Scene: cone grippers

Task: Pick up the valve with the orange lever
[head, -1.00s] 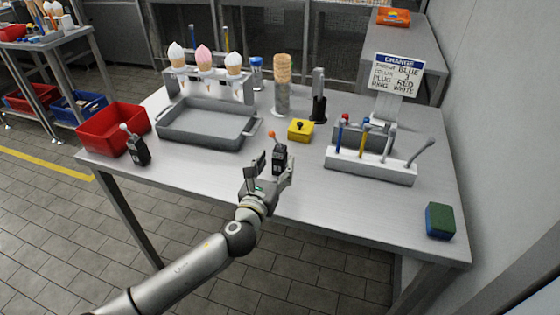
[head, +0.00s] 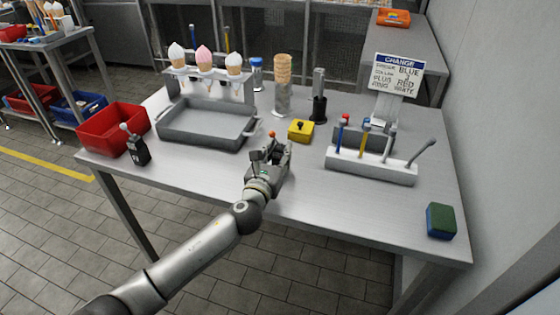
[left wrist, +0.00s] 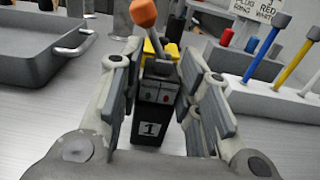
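The valve with the orange lever (head: 272,134) stands upright on the steel table, mostly hidden behind my left gripper in the head view. In the left wrist view the valve (left wrist: 152,112) is a black block with a "1" label and a lever with an orange knob. My left gripper (head: 270,154) is low over the table, with one finger on each side of the valve. In the left wrist view the fingers (left wrist: 163,75) are apart, close to the valve's sides; firm contact does not show. My right gripper is out of view.
A second black valve with a grey lever (head: 138,150) stands at left by a red bin (head: 112,128). A grey tray (head: 205,128) lies behind, a yellow block (head: 301,131) just beyond the gripper. A white tool rack (head: 370,168) is at right, a green-blue sponge (head: 440,221) near the right edge.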

